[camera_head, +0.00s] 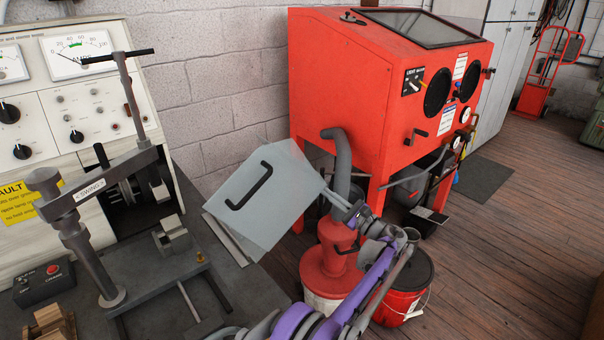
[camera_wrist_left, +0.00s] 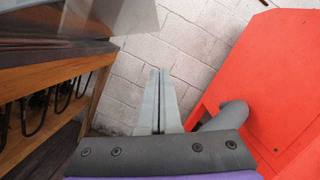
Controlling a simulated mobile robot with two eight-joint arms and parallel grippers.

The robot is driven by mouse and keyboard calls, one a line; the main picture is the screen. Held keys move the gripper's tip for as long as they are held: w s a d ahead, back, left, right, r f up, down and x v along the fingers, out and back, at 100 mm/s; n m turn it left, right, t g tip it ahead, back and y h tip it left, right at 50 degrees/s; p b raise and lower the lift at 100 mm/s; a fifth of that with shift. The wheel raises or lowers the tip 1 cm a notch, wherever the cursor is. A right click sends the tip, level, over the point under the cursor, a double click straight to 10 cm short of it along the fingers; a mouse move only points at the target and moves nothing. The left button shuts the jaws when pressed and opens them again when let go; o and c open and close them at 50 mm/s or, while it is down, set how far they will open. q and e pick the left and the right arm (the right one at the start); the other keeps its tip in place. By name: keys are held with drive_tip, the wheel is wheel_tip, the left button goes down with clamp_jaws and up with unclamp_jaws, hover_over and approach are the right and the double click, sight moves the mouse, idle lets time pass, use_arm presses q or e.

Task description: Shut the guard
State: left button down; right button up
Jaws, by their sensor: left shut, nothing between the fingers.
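The guard (camera_head: 262,205) is a pale grey, see-through panel with a black bar handle (camera_head: 249,186). It stands swung out at the right side of the test bench, tilted, clear of the clamp area. In the left wrist view a grey see-through sheet (camera_wrist_left: 85,17) at the upper left looks like part of it. My left gripper (camera_head: 333,197) is shut and empty at the guard's right edge, beyond the handle. I cannot tell whether it touches the panel. Its closed fingers also show in the left wrist view (camera_wrist_left: 159,78). My right gripper is out of view.
The test bench (camera_head: 250,292) carries a swing arm (camera_head: 105,180), a vise block (camera_head: 172,236) and a control box (camera_head: 43,283). A red blasting cabinet (camera_head: 340,85) stands behind my left gripper, with a red bucket (camera_head: 398,305) below. Wooden floor (camera_head: 500,240) lies open at right.

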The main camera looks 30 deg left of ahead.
use_arm(q)
drive_tip(key=a+r, duration=0.5)
drive_tip(key=a, duration=0.5)
drive_tip(key=shift+w+r, duration=0.2)
drive_tip(key=shift+r, duration=0.1)
drive_tip(key=shift+d, duration=0.1)
drive_tip(key=shift+r+p, duration=0.1)
drive_tip(key=shift+p, duration=0.2)
drive_tip(key=s+a+r+n+g+p, duration=0.2)
drive_tip(key=s+a+r+n+p, duration=0.25)
drive_tip(key=s+r+n, duration=0.4)
drive_tip(key=s+a+r+n+h+p, duration=0.1)
drive_tip(key=s+a+r+n+p, duration=0.1)
drive_tip(key=s, duration=0.4)
drive_tip(key=s+a+r+n+h+p, duration=0.1)
drive_tip(key=s+a+r+n+p, duration=0.1)
drive_tip(key=s+r, duration=0.2)
drive_tip(key=s, duration=0.3)
drive_tip(key=shift+s+a+r+g, duration=0.25)
drive_tip(key=shift+s+a+g, duration=0.05)
drive_tip(key=shift+a, duration=0.05)
